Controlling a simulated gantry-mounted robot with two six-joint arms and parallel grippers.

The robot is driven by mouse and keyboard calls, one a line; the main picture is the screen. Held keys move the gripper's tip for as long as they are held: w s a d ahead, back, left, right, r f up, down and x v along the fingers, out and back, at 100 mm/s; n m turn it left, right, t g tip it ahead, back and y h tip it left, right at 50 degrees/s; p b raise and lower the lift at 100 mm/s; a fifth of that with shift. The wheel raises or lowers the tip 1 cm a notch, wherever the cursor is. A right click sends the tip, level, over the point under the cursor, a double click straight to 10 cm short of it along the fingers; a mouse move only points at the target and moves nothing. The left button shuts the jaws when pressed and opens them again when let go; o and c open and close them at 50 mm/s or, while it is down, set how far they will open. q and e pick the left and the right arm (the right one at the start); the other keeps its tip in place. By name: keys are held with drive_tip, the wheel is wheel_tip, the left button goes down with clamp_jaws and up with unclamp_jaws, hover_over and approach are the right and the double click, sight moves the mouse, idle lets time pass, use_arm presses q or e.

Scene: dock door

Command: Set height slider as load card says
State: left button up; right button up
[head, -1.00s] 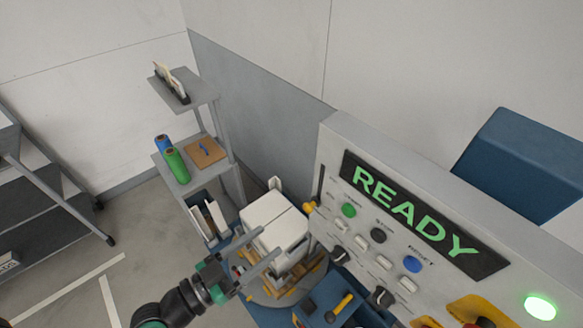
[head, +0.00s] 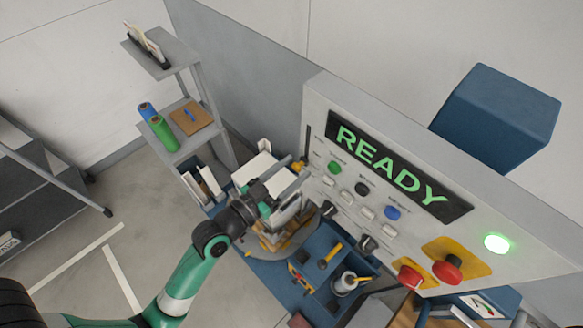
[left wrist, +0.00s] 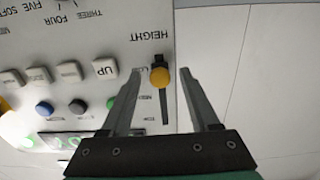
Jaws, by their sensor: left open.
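The height slider's yellow knob (left wrist: 160,77) sits near the HEIGHT-label end of its dark slot (left wrist: 165,112) in the left wrist view, where the panel appears upside down. The small position labels beside the slot are hard to read. My left gripper (left wrist: 160,74) is open, with one finger on each side of the knob and gaps visible between. In the head view the knob (head: 299,166) shows at the panel's left edge, by the tips of my left gripper (head: 294,170). I cannot make out a load card. My right gripper is not in view.
The control panel (head: 318,95) has a READY display (head: 390,170), several buttons, knobs and a lit green lamp (head: 497,243). Red buttons (head: 447,268) are at its lower right. Shelves (head: 168,152) are at the left.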

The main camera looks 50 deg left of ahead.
use_arm(q)
clamp_jaws()
idle(1.4)
